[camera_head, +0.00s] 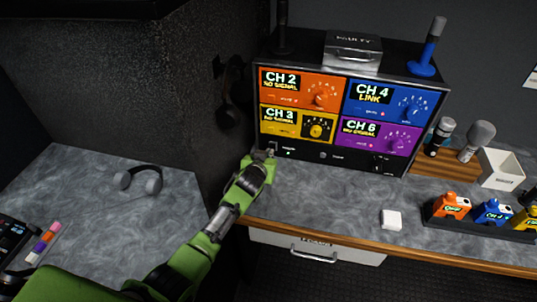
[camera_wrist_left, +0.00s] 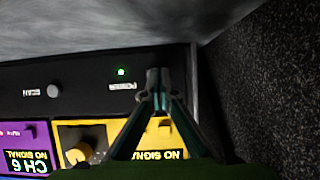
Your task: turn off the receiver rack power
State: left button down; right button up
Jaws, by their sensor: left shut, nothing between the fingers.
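The receiver rack (camera_head: 340,159) stands on the counter, with orange, blue, yellow and purple channel panels. My left gripper (camera_head: 266,156) is shut and empty at the rack's lower left corner, by the bottom strip. In the left wrist view, which shows the rack upside down, the fingertips (camera_wrist_left: 158,76) are together beside the POWER label (camera_wrist_left: 122,86). A green light (camera_wrist_left: 121,71) is lit by that label. The power switch itself is hidden or not clear behind the fingers. I cannot tell whether the fingers touch the rack. My right gripper is out of view.
A dark wall (camera_head: 180,110) with hanging headphones (camera_head: 229,104) stands close left of the rack. A white block (camera_head: 391,219) lies on the counter in front. Microphones (camera_head: 478,138), a white bin (camera_head: 499,169) and a tray of coloured packs (camera_head: 470,226) are at right.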

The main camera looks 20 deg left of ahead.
pick_arm(q)
jog(key=shift+f+b, duration=0.2)
jog(key=shift+b, duration=0.1)
jog(key=shift+w+f+t+b, duration=0.2)
jog(key=shift+f+t+b, duration=0.15)
jog(key=shift+b, duration=0.85)
jog(key=shift+r+p, duration=0.3)
jog(key=shift+r, duration=0.2)
jog(key=shift+w+r+p, duration=0.1)
jog(key=shift+r+p, duration=0.7)
